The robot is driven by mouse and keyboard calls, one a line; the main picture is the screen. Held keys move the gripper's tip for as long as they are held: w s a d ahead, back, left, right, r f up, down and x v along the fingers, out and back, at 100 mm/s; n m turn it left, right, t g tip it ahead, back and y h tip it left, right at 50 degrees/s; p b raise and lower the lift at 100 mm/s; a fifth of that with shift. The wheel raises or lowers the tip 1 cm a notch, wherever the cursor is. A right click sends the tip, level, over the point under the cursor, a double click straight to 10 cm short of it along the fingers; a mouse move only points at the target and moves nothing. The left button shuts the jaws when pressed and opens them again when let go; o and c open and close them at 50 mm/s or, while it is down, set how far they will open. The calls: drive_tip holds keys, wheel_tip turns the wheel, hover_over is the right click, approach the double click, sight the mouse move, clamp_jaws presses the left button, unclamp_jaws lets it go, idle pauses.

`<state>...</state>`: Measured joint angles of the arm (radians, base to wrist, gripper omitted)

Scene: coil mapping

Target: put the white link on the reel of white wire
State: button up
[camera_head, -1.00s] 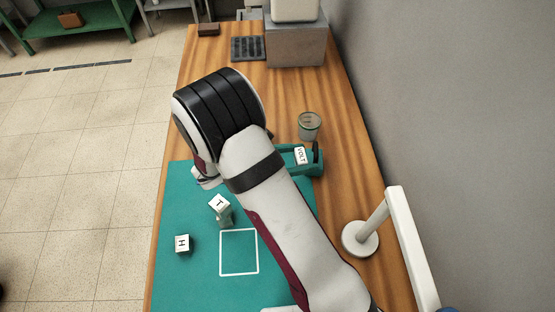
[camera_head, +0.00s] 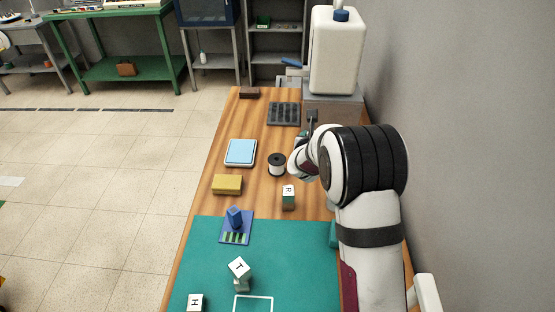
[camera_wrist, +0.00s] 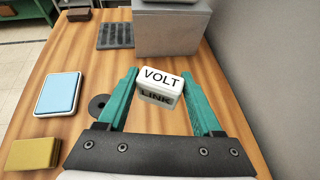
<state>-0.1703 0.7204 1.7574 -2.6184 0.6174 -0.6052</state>
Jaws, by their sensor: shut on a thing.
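My gripper (camera_wrist: 160,76) is shut on a white block, the link (camera_wrist: 162,78), with VOLT on its top and LINK on its side. The link sits between the two green fingers in the wrist view, held above the table. In the head view my arm hides most of the gripper and I cannot make out the link. The reel of white wire (camera_head: 277,166) stands on the wooden table with dark flanges, left of my gripper. In the wrist view the reel's dark flange (camera_wrist: 97,104) shows beside the left finger, which partly covers it.
A light-blue pad (camera_head: 240,152), yellow block (camera_head: 227,184) and R block (camera_head: 288,197) stand around the reel. A grey stand (camera_head: 340,105) with a white canister is at the back right, near the wall.

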sight(277, 159)
drive_tip(key=shift+w+d+r+n+y, duration=0.15)
drive_tip(key=shift+w+r+n+y, duration=0.1)
drive_tip(key=shift+w+n+y, duration=0.3)
drive_tip(key=w+a+f, duration=0.1)
drive_tip(key=a+f, duration=0.1)
drive_tip(key=a, duration=0.1)
drive_tip(key=w+a+f, duration=0.1)
drive_tip(key=a+f, duration=0.1)
drive_tip(key=a, duration=0.2)
drive_tip(key=w+a+f, duration=0.2)
drive_tip(key=a, duration=0.1)
drive_tip(key=shift+a+f, duration=0.35)
drive_tip(key=f, duration=0.3)
drive_tip(key=shift+a+f, duration=0.2)
drive_tip(key=shift+f, duration=0.4)
drive_tip(key=shift+f, duration=0.15)
drive_tip(key=o, duration=1.4)
